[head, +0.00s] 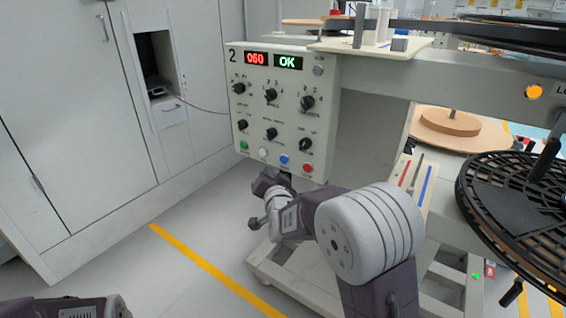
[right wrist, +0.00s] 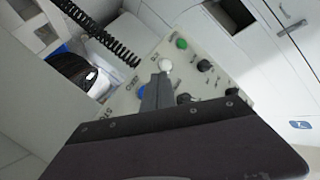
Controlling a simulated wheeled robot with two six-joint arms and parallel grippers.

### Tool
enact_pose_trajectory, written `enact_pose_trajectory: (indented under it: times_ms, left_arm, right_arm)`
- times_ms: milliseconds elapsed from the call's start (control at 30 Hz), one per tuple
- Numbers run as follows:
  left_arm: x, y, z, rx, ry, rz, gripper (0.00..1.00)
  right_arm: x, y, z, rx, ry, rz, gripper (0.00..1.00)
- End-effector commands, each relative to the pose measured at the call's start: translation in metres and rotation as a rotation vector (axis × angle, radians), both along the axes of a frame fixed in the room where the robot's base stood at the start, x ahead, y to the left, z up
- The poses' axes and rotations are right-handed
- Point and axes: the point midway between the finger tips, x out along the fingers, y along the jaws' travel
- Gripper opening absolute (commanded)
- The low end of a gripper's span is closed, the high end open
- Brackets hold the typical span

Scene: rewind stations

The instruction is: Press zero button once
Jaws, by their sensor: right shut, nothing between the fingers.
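The control panel (head: 287,120) of station 2 faces me, with a row of green (head: 244,146), white (head: 263,153), blue (head: 284,159) and red (head: 308,167) buttons along its bottom. In the right wrist view, the blue button (right wrist: 142,92) has a small label beside it that seems to read ZERO. My right gripper (right wrist: 162,80) is shut and empty; its tip lines up near the white button (right wrist: 166,65) there, but contact cannot be told. In the head view it is just below the panel. The red button is hidden in the wrist view. My left gripper is out of view.
The panel displays (head: 272,60) show red digits and a green OK. Several black knobs sit above the buttons. White cabinets (head: 70,130) stand at left. A black reel (head: 520,200) is at right. The floor left of the station is clear.

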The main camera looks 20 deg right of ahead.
Motion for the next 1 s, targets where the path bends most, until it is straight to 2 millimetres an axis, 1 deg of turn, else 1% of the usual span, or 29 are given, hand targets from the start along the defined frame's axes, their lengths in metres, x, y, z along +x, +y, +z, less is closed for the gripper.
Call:
enact_pose_trajectory:
  times_ms: [33,100,300,500,1000]
  left_arm:
    - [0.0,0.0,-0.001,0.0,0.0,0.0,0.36]
    - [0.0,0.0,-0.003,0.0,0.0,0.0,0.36]
    - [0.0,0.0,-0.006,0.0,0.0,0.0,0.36]
    - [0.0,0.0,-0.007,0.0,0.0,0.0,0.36]
    - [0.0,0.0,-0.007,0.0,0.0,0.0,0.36]
  right_arm:
    - [0.005,-0.007,0.0,0.0,-0.001,-0.004,0.0]
    - [0.01,-0.015,-0.002,0.0,0.001,-0.003,0.0]
    - [0.022,-0.029,-0.001,0.0,-0.001,-0.002,0.0]
    - [0.025,-0.033,0.0,0.0,0.001,-0.001,0.0]
    - [0.025,-0.032,0.0,0.0,0.0,0.0,0.0]
